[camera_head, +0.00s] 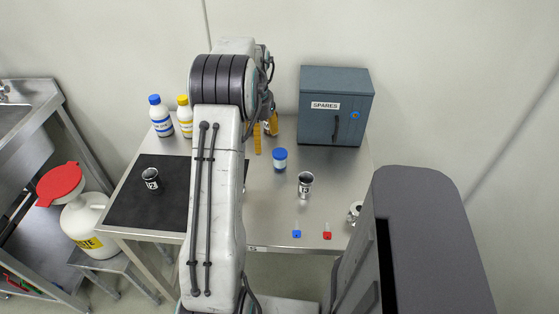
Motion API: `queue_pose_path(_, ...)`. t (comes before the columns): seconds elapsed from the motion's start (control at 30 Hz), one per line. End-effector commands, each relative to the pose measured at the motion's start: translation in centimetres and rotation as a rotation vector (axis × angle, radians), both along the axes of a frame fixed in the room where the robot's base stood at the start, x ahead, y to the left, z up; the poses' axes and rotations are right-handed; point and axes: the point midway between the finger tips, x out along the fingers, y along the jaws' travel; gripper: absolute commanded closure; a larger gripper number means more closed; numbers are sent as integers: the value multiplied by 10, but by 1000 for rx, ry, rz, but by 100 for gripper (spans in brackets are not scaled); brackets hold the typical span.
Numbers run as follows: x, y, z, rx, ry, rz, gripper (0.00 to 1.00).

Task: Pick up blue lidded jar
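The blue lidded jar (280,161) stands upright on the steel table (270,215), right of my arm and in front of the grey cabinet. Its blue lid faces up, and nothing touches it that I can see. My arm reaches over the table, left of the jar. The end of the arm is turned away behind its own links, beyond the jar and to its left. Narrow orange parts show there, and I cannot tell whether they are fingers of my gripper. The fingertips are not clearly seen.
A grey SPARES cabinet (336,105) stands at the back right. Blue-capped (160,117) and yellow-capped (185,118) bottles stand back left. Small blue (297,233) and red (327,235) items lie in front.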

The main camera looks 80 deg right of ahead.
Motion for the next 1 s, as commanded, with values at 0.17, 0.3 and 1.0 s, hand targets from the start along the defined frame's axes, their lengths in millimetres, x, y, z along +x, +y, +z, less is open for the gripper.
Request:
queue_pose_path(0.17, -43, -13, -20, 16, 0, -111, 28)
queue_pose_path(0.3, -54, -16, -30, 22, 0, -139, 28)
queue_pose_path(1.0, -58, -18, -95, 22, 0, -140, 28)
